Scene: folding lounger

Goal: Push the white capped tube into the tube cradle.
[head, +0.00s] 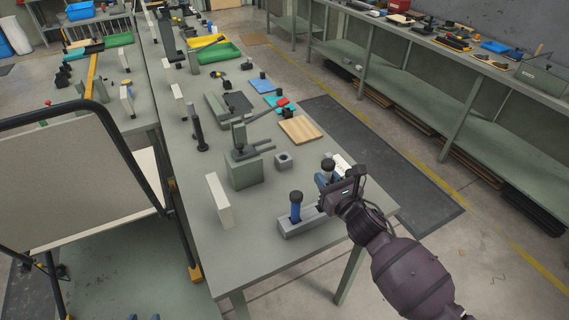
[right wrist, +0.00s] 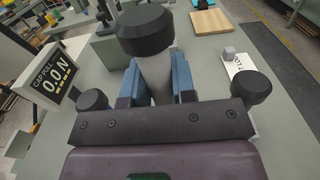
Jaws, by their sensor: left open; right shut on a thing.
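The white capped tube (right wrist: 158,90) is between the blue fingers of my right gripper (head: 324,180), which is shut on it. Its black cap (right wrist: 145,30) sticks up above the fingers and also shows in the head view (head: 328,164). The tube cradle (head: 300,227) is a grey block near the front edge of the bench. A blue tube with a black cap (head: 296,207) stands upright in its left part. My gripper hides the cradle's right part and the tube's lower end, so I cannot tell whether they touch. My left gripper (head: 143,318) is open, with only fingertips showing at the bottom edge.
A "CAP PULL" display (right wrist: 50,82) reads 0.0 N; it stands left of the cradle. A white card (right wrist: 250,78) lies to the right of the gripper. A grey press (head: 244,168), a small holed block (head: 284,160) and a wooden board (head: 300,130) stand behind.

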